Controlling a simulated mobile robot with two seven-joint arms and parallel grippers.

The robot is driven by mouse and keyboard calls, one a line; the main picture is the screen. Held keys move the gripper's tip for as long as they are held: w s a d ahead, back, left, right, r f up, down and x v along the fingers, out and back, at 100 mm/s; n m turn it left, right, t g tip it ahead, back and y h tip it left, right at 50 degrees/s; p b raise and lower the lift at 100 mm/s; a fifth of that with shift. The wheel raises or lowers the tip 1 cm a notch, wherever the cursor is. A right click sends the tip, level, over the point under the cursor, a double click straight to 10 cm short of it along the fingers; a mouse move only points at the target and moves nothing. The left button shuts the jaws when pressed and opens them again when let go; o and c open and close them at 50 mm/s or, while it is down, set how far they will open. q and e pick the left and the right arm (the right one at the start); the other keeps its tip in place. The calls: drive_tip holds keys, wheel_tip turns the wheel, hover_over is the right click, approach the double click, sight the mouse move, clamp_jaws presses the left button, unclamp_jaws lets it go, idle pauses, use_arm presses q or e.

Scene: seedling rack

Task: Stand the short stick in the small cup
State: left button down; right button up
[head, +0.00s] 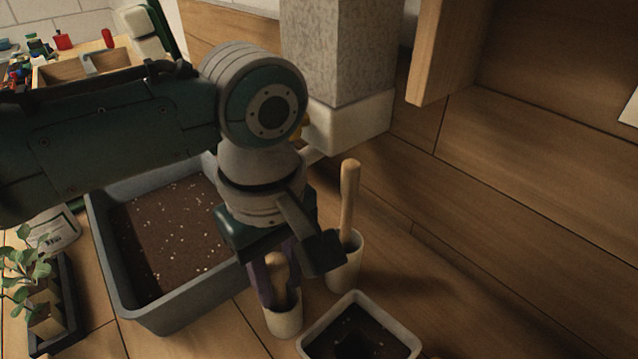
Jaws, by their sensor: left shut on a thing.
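The short wooden stick (277,268) is upright between the purple fingers of my left gripper (272,287), which points down and is shut on it. The stick's lower end shows at the mouth of the small pale cup (285,323), and its tip is hidden there. I cannot tell whether it touches the bottom. The gripper's fingertips are at the cup's rim. My right gripper is not in view.
A longer stick (349,195) stands in a taller pale cup (344,272) close behind right. A square pot of soil (389,318) is at front right. A grey soil tray (176,317) and a seedling (27,272) are to the left. Bare wood lies at right.

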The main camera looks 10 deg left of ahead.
use_arm(q)
drive_tip(key=shift+f, duration=0.2)
drive_tip(key=c, duration=0.6)
unclamp_jaws()
wheel_tip(320, 180, up, 12)
drive_tip(key=shift+r+p, duration=0.15)
drive_tip(key=shift+p, duration=1.1)
drive_tip(key=s+f+m+t+h, duration=0.1)
drive_tip(key=s+f+m, duration=0.1)
drive_tip(key=s+m, duration=0.1)
drive_tip(key=s+f+m, duration=0.2)
drive_tip(key=s+m, duration=0.1)
drive_tip(key=s, duration=0.1)
drive_tip(key=s+f+m+t+h, duration=0.1)
drive_tip(key=s+m, duration=0.2)
drive_tip(key=s, duration=0.1)
drive_tip(key=shift+a+f+t+h, duration=0.3)
drive_tip(key=shift+f, duration=0.1)
drive_tip(key=s+a+m+t+y, duration=0.1)
drive_tip(key=s+a+m+y, duration=0.1)
drive_tip(key=s+a, duration=0.3)
drive_tip(key=a+m, duration=0.1)
drive_tip(key=a, duration=0.1)
drive_tip(key=shift+s+a+r, duration=0.15)
drive_tip(key=shift+a+r, duration=0.2)
drive_tip(key=shift+r, duration=0.05)
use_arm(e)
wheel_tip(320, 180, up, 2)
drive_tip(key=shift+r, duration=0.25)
